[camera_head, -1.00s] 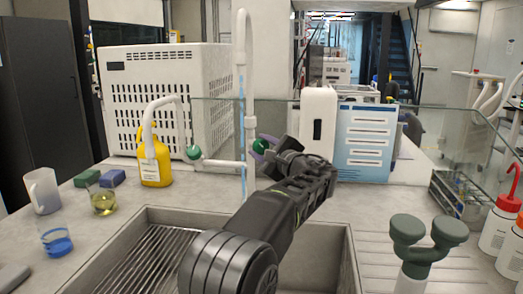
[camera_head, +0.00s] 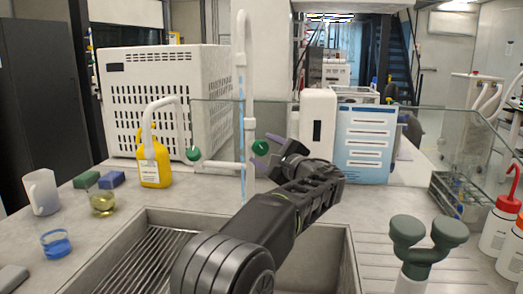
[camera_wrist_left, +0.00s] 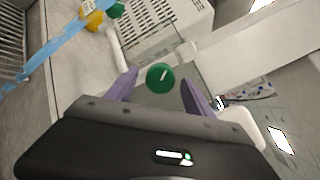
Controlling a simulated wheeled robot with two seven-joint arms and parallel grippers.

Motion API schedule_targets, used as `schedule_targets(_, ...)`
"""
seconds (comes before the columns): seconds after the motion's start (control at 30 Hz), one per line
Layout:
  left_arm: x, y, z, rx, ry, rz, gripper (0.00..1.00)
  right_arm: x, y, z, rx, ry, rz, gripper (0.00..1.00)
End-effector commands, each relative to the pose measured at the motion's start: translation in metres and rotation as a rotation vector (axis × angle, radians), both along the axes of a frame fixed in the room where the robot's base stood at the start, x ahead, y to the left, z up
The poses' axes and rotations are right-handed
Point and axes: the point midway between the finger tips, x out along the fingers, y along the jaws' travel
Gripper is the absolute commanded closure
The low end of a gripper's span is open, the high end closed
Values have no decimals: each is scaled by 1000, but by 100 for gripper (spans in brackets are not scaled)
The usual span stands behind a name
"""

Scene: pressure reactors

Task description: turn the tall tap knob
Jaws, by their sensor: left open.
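The tall white tap (camera_head: 240,100) stands behind the sink, with water running from it. Its green knob (camera_head: 260,147) sits on the right side of the tap. My left gripper (camera_head: 267,155) is open just in front of and to the right of this knob. In the left wrist view, the green knob (camera_wrist_left: 160,78) with a pale mark shows between the two purple fingers (camera_wrist_left: 160,92), apart from both. The low tap (camera_head: 150,115) on the left has a second green knob (camera_head: 193,154). My right gripper is not in view.
The sink (camera_head: 150,225) lies below my left arm. A yellow bottle (camera_head: 154,165), a beaker with yellow liquid (camera_head: 103,203) and a white jug (camera_head: 42,190) stand at left. A blue sign (camera_head: 366,145) and white device (camera_head: 318,125) stand right of the gripper. A glass panel crosses behind.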

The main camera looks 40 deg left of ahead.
Motion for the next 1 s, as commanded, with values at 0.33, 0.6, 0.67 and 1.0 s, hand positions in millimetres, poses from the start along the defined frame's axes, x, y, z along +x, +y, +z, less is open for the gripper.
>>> schedule_targets(0.33, -18, -48, 0, -1, 0, -2, 39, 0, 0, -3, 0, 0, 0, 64)
schedule_targets(0.6, -20, -51, 0, 0, 0, 0, 39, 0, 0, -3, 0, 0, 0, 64)
schedule_targets(0.67, -20, -51, 0, 0, 0, 0, 39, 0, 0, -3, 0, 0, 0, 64)
schedule_targets(1.0, -20, -51, 3, 1, 0, -1, 39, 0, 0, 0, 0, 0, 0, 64)
